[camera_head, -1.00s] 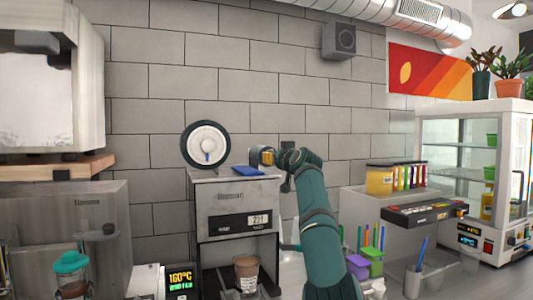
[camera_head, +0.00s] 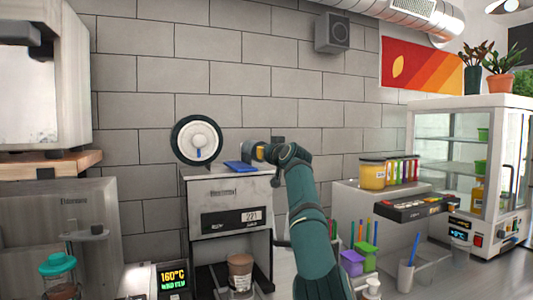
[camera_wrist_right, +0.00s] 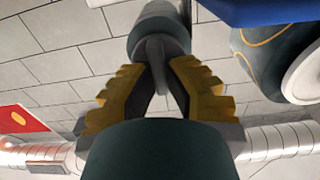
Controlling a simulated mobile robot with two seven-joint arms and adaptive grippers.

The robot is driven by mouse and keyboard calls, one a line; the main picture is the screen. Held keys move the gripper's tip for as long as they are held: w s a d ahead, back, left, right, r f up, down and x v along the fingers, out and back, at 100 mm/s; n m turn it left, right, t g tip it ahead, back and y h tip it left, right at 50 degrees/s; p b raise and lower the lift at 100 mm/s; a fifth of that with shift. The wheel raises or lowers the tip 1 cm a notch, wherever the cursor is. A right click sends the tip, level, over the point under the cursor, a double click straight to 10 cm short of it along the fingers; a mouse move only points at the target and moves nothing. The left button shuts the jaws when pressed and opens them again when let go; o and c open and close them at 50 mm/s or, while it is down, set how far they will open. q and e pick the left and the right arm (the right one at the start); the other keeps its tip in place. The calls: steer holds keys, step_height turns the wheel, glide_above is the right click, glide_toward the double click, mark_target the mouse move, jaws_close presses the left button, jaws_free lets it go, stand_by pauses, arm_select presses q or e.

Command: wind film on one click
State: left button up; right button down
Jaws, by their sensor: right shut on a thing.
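The cup sealer (camera_head: 228,196) is a grey box-like machine with a small display reading about 221. A film roll (camera_head: 184,148), a dark ring around a white disc with a blue mark, stands upright at its top left. In the right wrist view a dark round thing with a pale disc (camera_wrist_right: 302,77), probably this roll, shows at the right. My right gripper (camera_head: 257,152) is at the machine's top right. In the right wrist view its yellow-padded fingers (camera_wrist_right: 155,80) are closed on a grey knob-like part (camera_wrist_right: 158,45). My left gripper is out of view.
A blue piece (camera_head: 240,167) lies on the sealer's top beside my right gripper. A brown cup (camera_head: 240,272) stands in the bay below. A topping shelf (camera_head: 415,208) and glass cabinet (camera_head: 470,170) stand right. A teal-lidded jar (camera_head: 58,270) is at lower left.

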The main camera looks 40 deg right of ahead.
steer(key=shift+d+m, duration=0.15)
steer(key=shift+m, duration=1.25)
steer(key=c, duration=1)
jaws_free()
